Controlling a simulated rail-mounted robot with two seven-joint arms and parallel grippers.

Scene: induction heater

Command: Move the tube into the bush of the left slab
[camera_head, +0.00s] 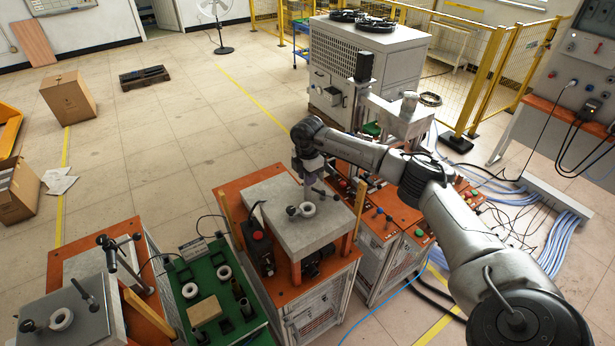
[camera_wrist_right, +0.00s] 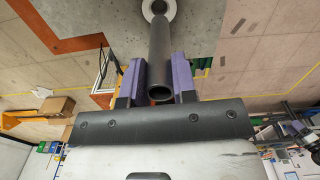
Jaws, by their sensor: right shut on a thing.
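My right gripper (camera_head: 308,184) is above the grey slab on the central orange stand. In the right wrist view its purple fingers (camera_wrist_right: 159,72) are shut on a dark hollow tube (camera_wrist_right: 160,45). The tube's far end overlaps the pale ring-shaped bush (camera_wrist_right: 171,9); I cannot tell whether it is inside or above it. The bush also shows in the head view (camera_head: 308,210) on the central slab (camera_head: 301,234). Another slab (camera_head: 88,318) with a bush (camera_head: 61,319) stands at the lower left. My left gripper is not in view.
A green tray (camera_head: 222,263) between the stands holds pale rings, upright dark tubes (camera_head: 245,307) and a tan block (camera_head: 204,311). Dark clamps stand beside the bushes on the slabs. A control cabinet (camera_head: 399,240) stands right of the central stand.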

